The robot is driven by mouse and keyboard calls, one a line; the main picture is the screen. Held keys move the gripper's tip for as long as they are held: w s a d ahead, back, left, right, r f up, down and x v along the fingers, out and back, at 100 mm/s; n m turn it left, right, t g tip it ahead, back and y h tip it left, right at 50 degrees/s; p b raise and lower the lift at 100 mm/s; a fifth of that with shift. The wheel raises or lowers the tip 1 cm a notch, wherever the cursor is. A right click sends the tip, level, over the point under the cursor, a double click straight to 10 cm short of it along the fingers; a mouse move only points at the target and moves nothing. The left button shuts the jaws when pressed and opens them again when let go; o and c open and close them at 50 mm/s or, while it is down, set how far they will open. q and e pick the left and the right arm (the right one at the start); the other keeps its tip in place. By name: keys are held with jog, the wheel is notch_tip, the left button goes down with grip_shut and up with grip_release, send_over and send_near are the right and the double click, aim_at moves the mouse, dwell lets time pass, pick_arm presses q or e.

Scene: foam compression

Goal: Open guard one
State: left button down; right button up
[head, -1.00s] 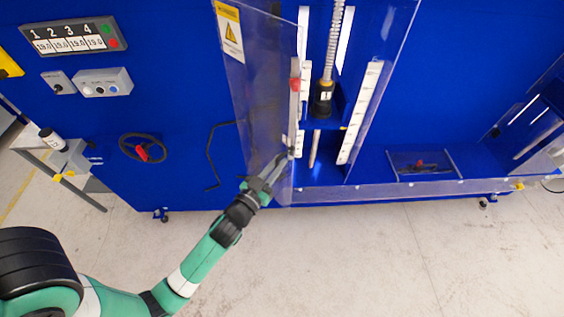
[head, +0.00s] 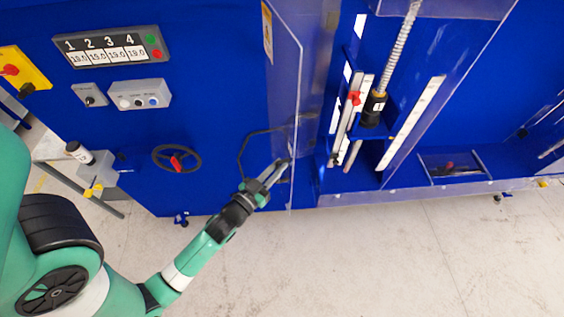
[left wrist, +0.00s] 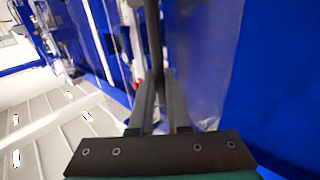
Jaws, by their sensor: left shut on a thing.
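Guard one (head: 284,85) is a clear panel with a warning label, seen in the head view. It stands swung out from the blue machine, and the bay to its right shows uncovered. In that bay is a black plunger (head: 373,108) marked 1 under a coiled spring. My left gripper (head: 280,168) is shut at the low outer part of guard one. In the left wrist view a dark upright bar (left wrist: 154,40) runs between my fingers (left wrist: 159,95), and a clear panel (left wrist: 205,60) is to its right. The exact contact is blurred. My right gripper is not in view.
A red-centred handwheel (head: 177,159), a numbered display (head: 112,46) and a button box (head: 139,94) are on the blue front left of guard one. A clear low rail (head: 410,195) runs along the bay's front. The floor (head: 400,265) before the machine is clear.

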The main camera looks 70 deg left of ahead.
pick_arm(q)
jog(key=shift+f, duration=0.15)
jog(key=c, duration=1.2)
grip_release()
jog(key=shift+o, duration=0.2)
jog(key=b+v, duration=0.7)
jog(key=v, duration=0.4)
jog(key=shift+s+d, duration=0.2)
jog(key=shift+s, duration=0.05)
